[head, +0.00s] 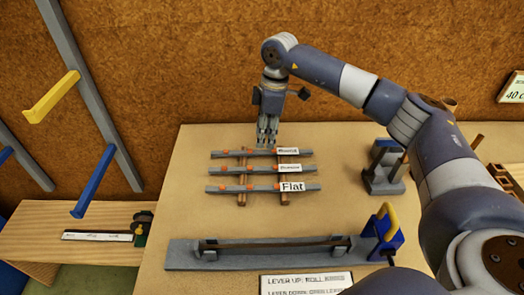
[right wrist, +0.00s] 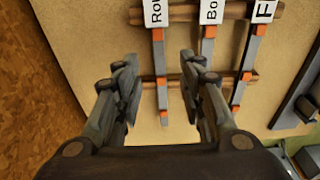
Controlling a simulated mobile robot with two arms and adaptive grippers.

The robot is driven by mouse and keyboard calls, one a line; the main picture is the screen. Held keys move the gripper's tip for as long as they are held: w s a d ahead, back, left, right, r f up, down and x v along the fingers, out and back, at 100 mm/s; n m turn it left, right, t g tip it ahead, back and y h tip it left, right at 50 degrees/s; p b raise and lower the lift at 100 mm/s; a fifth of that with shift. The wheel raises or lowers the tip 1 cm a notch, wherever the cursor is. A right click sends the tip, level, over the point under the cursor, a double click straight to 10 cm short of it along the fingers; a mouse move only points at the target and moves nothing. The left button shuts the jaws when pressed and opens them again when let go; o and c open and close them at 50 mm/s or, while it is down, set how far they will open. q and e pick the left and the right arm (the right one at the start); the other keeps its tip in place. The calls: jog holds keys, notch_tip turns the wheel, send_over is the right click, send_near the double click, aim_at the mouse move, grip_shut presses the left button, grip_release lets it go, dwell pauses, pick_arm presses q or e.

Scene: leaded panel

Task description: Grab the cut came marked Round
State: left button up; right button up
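The came marked Round (head: 232,153) is a grey bar with orange bands and a white tag, the farthest of three lying across two wooden strips. In the right wrist view, the Round came (right wrist: 161,88) runs between my finger tips, with its tag beyond them. My right gripper (head: 268,140) points down at this came, near its middle. In the right wrist view, my right gripper (right wrist: 158,75) is open, with a finger on each side of the came and nothing held. Its exact height above the came is hard to tell. My left gripper is not in view.
The middle came (head: 231,170) and the Flat came (head: 231,188) lie close by on the wooden strips (head: 241,200). A long grey fixture (head: 185,257) with a blue and yellow lever (head: 384,235) lies in front. A grey stand (head: 383,180) is to the right.

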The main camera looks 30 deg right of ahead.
aim_at(262, 151)
jog(key=f, duration=0.1)
jog(key=f+p, duration=0.1)
jog(key=f, duration=0.3)
jog(key=shift+w+a, duration=0.15)
jog(key=shift+a, duration=0.15)
grip_shut()
